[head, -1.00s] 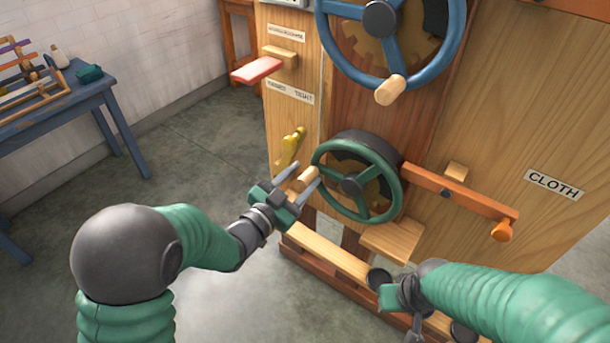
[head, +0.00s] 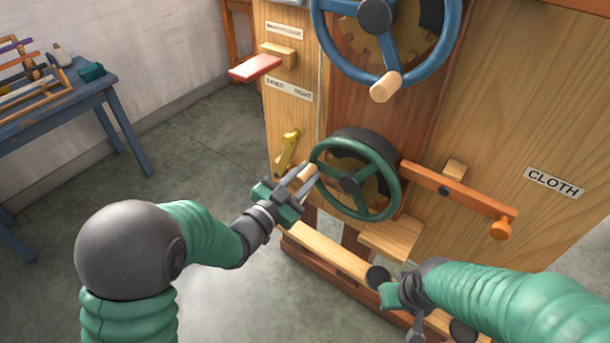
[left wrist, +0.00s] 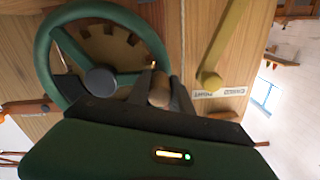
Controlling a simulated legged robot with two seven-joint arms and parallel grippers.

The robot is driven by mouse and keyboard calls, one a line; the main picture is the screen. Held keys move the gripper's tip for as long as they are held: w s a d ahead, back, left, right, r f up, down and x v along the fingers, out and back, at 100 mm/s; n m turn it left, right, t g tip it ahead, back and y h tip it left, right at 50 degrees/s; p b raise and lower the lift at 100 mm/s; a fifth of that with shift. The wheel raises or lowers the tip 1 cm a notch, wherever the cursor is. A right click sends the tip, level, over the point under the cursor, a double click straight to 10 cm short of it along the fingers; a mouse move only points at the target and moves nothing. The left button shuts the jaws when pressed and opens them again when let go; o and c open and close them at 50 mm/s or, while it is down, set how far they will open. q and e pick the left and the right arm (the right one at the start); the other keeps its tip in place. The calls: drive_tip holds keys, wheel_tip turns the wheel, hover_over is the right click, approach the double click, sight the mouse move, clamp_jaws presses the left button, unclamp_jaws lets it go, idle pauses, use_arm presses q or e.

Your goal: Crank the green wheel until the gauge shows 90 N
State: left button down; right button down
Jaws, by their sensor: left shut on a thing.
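The green wheel (head: 395,190) is mounted low on the wooden machine, with a dark hub and a toothed wooden disc behind it. Its wooden crank handle (head: 308,173) is at the wheel's left side. My left gripper (head: 303,181) is shut on this handle, one finger on each side. In the left wrist view the green wheel (left wrist: 42,62) is at the left and the handle (left wrist: 159,90) is between the fingers. My right gripper (head: 400,293) is low in front of the machine, its fingers mostly unclear. No readable gauge face shows.
A blue wheel (head: 458,40) with a wooden handle is above. A brass lever (head: 288,150) is close to my left gripper. An orange bar (head: 460,188) is right of the green wheel. A blue table (head: 112,82) stands at left; the floor between is clear.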

use_arm(q)
drive_tip(key=shift+f, duration=0.1)
idle(0.5)
drive_tip(key=shift+r+m, duration=0.65)
drive_tip(key=shift+m, duration=0.05)
drive_tip(key=c, duration=1.1)
unclamp_jaws()
drive_tip(key=shift+s+r, duration=0.1)
drive_tip(key=shift+c, duration=0.2)
